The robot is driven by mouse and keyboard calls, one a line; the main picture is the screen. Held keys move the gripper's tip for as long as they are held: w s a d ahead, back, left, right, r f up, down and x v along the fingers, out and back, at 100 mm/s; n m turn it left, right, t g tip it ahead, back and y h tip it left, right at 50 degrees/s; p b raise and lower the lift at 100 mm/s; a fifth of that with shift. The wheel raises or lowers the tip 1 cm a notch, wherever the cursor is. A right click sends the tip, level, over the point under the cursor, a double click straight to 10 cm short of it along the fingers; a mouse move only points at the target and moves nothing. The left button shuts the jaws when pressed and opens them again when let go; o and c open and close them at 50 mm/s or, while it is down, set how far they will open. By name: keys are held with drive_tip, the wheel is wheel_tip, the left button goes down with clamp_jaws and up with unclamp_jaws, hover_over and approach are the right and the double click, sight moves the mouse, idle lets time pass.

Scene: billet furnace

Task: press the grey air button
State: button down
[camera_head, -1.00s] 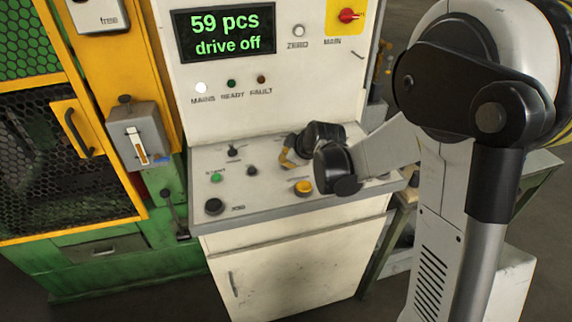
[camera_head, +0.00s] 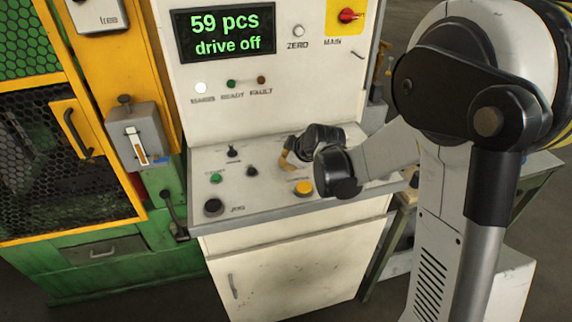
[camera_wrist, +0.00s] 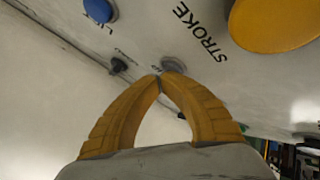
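The grey button (camera_wrist: 174,64) is a small round grey button on the light panel in the wrist view, just beyond my fingertips. Its label is too small to read. My gripper (camera_wrist: 161,77) has yellow fingers with their tips together and nothing between them. The tips overlap the button's near edge in the picture; I cannot tell whether they touch it. In the head view my gripper (camera_head: 285,163) is over the console's sloped desk (camera_head: 268,207), and I cannot make out the grey button there.
Near my fingers in the wrist view are a large yellow STROKE button (camera_wrist: 272,22), a blue button (camera_wrist: 98,10) and a small dark knob (camera_wrist: 118,65). The head view shows a green button (camera_head: 215,178), a black knob (camera_head: 213,206) and a display (camera_head: 224,34) reading "59 pcs drive off".

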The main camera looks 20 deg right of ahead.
idle(0.3)
drive_tip(key=shift+r+p, duration=0.6)
drive_tip(key=shift+r, duration=0.25)
drive_tip(key=shift+r+p, duration=1.9)
drive_tip(key=shift+r, duration=0.65)
drive_tip(key=shift+f, duration=0.1)
drive_tip(key=s+a+r+m, duration=0.1)
drive_tip(key=s+r+m, duration=0.5)
drive_tip(key=s, duration=0.8)
drive_tip(key=s+m+g+h+b, duration=0.1)
drive_tip(key=s+m, duration=0.4)
drive_tip(key=s, duration=1.1)
drive_tip(key=shift+s+d+g+h, duration=0.3)
drive_tip(key=shift+d+g+h, duration=0.1)
drive_tip(key=shift+g, duration=0.1)
